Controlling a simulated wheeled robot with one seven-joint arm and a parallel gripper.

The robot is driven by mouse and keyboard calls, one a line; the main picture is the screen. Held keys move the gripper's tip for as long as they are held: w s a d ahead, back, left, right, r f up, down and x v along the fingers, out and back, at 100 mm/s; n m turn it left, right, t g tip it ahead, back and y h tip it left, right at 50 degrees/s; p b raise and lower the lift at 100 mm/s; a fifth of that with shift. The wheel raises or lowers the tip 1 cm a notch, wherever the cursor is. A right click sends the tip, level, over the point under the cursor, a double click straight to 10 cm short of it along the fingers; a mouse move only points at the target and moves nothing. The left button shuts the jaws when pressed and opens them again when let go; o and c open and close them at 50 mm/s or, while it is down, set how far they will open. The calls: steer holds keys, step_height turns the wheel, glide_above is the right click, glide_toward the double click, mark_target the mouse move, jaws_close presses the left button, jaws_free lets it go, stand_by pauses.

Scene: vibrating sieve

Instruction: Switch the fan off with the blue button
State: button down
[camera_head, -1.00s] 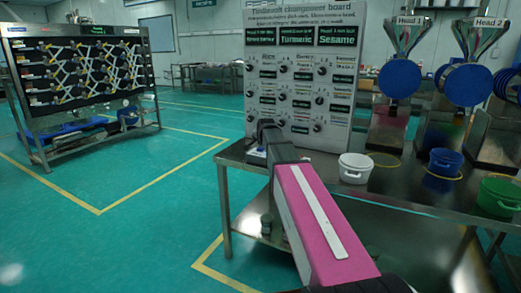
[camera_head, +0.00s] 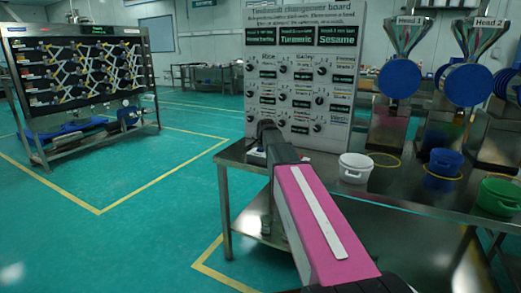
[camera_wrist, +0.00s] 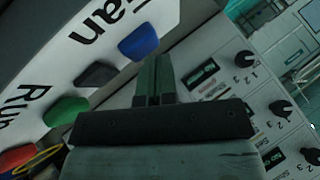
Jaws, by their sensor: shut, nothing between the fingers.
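In the wrist view, a white control panel (camera_wrist: 30,60) lies slanted at the left with the words "Fan" and "Run". The blue button (camera_wrist: 138,42) is at its upper end, near "Fan". A black button (camera_wrist: 97,74), a green button (camera_wrist: 65,111) and a red button (camera_wrist: 16,157) follow down the row. My gripper (camera_wrist: 155,60) is shut and empty, its fingertips just right of and below the blue button. I cannot tell whether they touch it. In the head view, my arm hides the gripper and most of the panel.
A white board with several dark knobs (camera_head: 300,75) stands behind my arm on the steel table (camera_head: 400,195). A white bucket (camera_head: 355,168), a blue bucket (camera_head: 445,161) and a green bucket (camera_head: 498,197) are to the right.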

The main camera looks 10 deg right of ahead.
mark_target(262, 149)
steer(key=shift+r, duration=0.85)
steer(key=shift+r, duration=0.15)
steer(key=shift+r, duration=2.4)
steer(key=shift+s, duration=0.1)
